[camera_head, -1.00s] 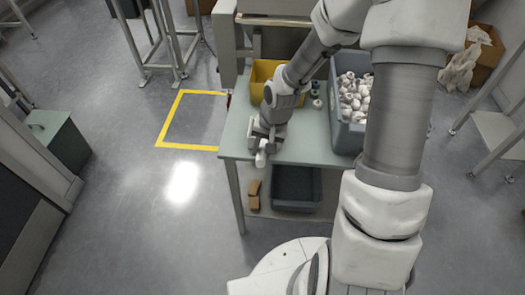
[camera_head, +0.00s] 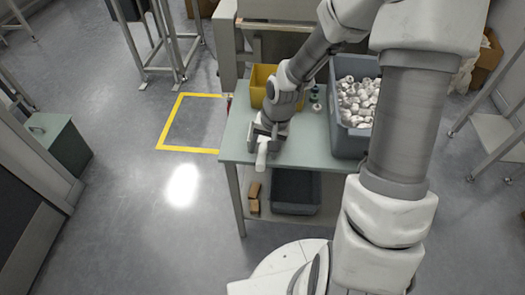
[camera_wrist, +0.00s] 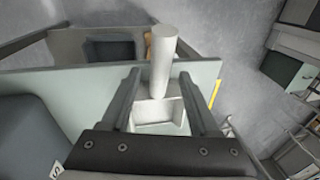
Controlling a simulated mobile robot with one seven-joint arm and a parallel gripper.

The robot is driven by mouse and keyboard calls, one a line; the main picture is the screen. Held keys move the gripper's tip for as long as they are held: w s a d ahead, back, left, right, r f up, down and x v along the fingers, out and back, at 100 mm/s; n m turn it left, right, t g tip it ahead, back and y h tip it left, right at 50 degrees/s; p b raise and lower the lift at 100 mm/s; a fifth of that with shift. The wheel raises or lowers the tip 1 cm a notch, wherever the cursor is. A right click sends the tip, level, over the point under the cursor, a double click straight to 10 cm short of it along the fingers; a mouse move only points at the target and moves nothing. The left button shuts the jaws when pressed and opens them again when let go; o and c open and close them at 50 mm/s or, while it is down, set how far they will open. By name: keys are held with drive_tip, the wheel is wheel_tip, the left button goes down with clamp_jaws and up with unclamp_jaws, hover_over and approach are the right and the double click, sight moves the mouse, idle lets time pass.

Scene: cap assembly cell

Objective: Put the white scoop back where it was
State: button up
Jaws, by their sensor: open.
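The white scoop (camera_head: 262,154) is at the front left edge of the pale green table (camera_head: 300,145), its handle pointing toward the front of the table. In the wrist view, the scoop's round handle (camera_wrist: 161,55) stands out past the table edge, and its square pan lies between my fingers. My gripper (camera_wrist: 159,74) is open, one finger on each side of the scoop, with gaps visible beside it. In the head view my gripper (camera_head: 265,135) hides the pan's far part. I cannot tell whether the pan rests flat on the table.
A grey bin (camera_head: 345,140) full of white caps stands at the table's right. A yellow bin (camera_head: 257,88) stands behind my gripper, with small bottles (camera_head: 315,98) beside it. A dark crate (camera_head: 295,188) and brown blocks (camera_head: 254,197) sit on the lower shelf.

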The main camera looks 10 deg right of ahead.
wheel_tip(320, 180, up, 9)
drive_tip(key=s+d+p, duration=0.1)
drive_tip(key=p, duration=0.1)
drive_tip(key=shift+d, duration=0.25)
drive_tip(key=shift+r, duration=0.1)
